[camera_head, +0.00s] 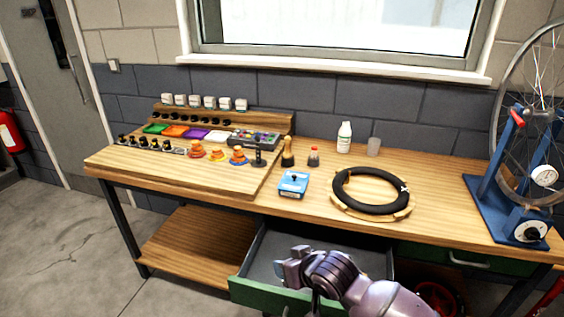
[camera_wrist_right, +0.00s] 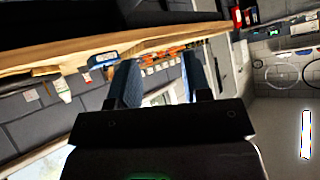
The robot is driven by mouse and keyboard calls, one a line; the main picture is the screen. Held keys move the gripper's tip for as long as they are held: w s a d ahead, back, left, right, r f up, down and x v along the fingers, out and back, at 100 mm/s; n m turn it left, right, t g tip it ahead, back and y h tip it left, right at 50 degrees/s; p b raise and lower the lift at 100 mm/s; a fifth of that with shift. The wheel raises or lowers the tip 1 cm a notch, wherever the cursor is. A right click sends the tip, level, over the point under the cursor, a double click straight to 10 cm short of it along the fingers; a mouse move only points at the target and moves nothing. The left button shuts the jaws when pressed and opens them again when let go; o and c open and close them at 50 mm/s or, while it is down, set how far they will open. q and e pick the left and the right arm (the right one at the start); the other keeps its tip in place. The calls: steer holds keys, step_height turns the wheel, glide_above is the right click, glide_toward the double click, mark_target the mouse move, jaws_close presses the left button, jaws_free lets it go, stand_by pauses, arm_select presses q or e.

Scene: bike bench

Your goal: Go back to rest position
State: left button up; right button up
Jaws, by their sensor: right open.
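My right arm comes in from the lower right of the head view. Its gripper (camera_head: 289,262) is in front of the bench, over or in front of the open drawer (camera_head: 262,292); the exact depth is hard to tell. In the right wrist view the two fingers of this gripper (camera_wrist_right: 160,80) stand apart with nothing between them. That view is turned over, with the bench edge (camera_wrist_right: 60,56) across its upper left. My left gripper is in neither view.
The wooden bench (camera_head: 330,222) holds a black tyre ring (camera_head: 372,192), a blue box (camera_head: 293,184), bottles and small coloured parts. A wheel stand (camera_head: 510,205) is at the right end. The pulled-out drawer sticks out below the bench top. Floor (camera_head: 60,240) at left is clear.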

steer(key=s+d+f+t+h, duration=0.1)
steer(key=s+d+t, duration=0.2)
steer(key=d, duration=0.4)
steer(key=s+d+t+h, duration=0.1)
steer(key=s+d+t, duration=0.2)
steer(key=d, duration=0.5)
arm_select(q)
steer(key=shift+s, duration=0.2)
arm_select(e)
steer(key=s+d+f+m+g+h, duration=0.1)
steer(key=s+d+f+m+h, duration=0.1)
steer(key=s+d+f, duration=0.3)
steer(key=s+d+f+m+g+h, duration=0.1)
steer(key=s+d+f, duration=0.5)
steer(key=s, duration=0.6)
steer(key=shift+f+m+h, duration=0.2)
steer(key=shift+m+h, duration=0.5)
steer(key=shift+h, duration=0.1)
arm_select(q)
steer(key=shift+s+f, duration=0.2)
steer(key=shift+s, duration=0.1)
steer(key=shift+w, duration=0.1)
